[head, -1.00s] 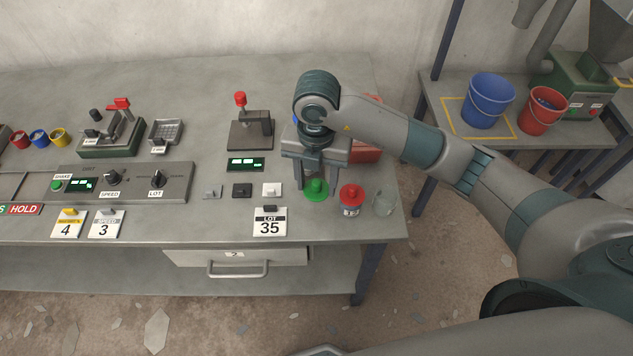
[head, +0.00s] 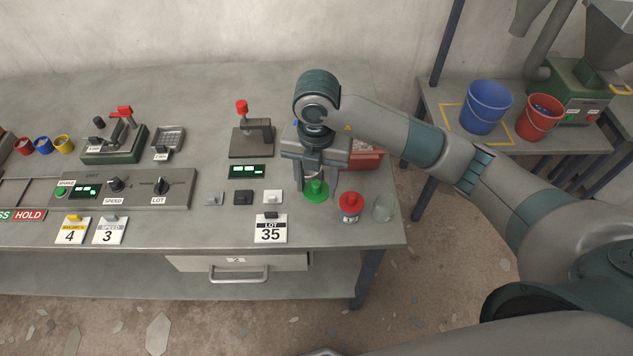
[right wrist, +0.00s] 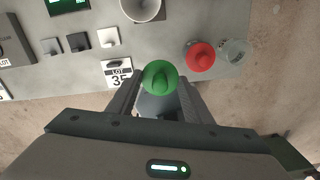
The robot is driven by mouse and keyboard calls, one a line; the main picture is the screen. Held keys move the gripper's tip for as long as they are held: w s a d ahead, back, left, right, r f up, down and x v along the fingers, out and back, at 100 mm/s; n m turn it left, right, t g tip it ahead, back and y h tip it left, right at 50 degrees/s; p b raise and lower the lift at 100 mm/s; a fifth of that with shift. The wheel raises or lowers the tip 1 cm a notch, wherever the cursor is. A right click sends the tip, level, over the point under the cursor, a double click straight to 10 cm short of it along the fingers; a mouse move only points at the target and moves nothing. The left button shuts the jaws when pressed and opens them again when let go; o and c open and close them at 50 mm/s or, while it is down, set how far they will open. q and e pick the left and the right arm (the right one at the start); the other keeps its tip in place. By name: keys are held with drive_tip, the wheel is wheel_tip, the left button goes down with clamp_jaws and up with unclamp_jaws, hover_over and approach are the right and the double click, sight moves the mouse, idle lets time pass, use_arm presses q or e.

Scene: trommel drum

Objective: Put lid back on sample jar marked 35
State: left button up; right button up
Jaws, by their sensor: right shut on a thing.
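My right gripper (head: 319,192) points down at the bench and is shut on a green lid (head: 316,190). In the right wrist view the green lid (right wrist: 160,78) sits between the fingertips, its round knob towards the camera. An open, pale round jar (right wrist: 143,8) stands behind it at the top edge of that view; my gripper mostly hides that spot in the head view. A card reading LOT 35 (head: 270,228) is at the bench's front edge, left of the lid. I cannot read a number on the jar. My left gripper is not in view.
A red-lidded jar (head: 350,205) and a clear glass jar (head: 383,208) stand close right of my gripper. A press with a red knob (head: 251,135), a green display (head: 247,171) and small switches (head: 243,197) are to the left. The bench's right edge is near.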

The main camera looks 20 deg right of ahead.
sight(326, 190)
drive_tip(key=shift+r, duration=0.15)
idle(0.4)
drive_tip(key=n, duration=0.4)
drive_tip(key=shift+d+r, duration=0.3)
drive_tip(key=n, duration=0.3)
drive_tip(key=n+b, duration=0.1)
drive_tip(key=n, duration=0.1)
drive_tip(key=shift+s+d+r+n, duration=0.2)
drive_tip(key=shift+d+r+n, duration=0.1)
drive_tip(key=shift+d+r, duration=0.1)
drive_tip(key=n, duration=0.5)
drive_tip(key=shift+s+d+r, duration=0.2)
drive_tip(key=shift+d+r, duration=0.1)
drive_tip(key=shift+r, duration=0.1)
drive_tip(key=s+d+r+n+b, duration=0.1)
drive_tip(key=s+d+n, duration=0.1)
drive_tip(key=n, duration=1.1)
drive_tip(key=s+d+r+n+b, duration=0.1)
drive_tip(key=d+r+n, duration=0.1)
drive_tip(key=n, duration=1.2)
drive_tip(key=shift+s+n+b, duration=0.3)
drive_tip(key=shift+s+b, duration=0.1)
drive_tip(key=shift+r, duration=0.1)
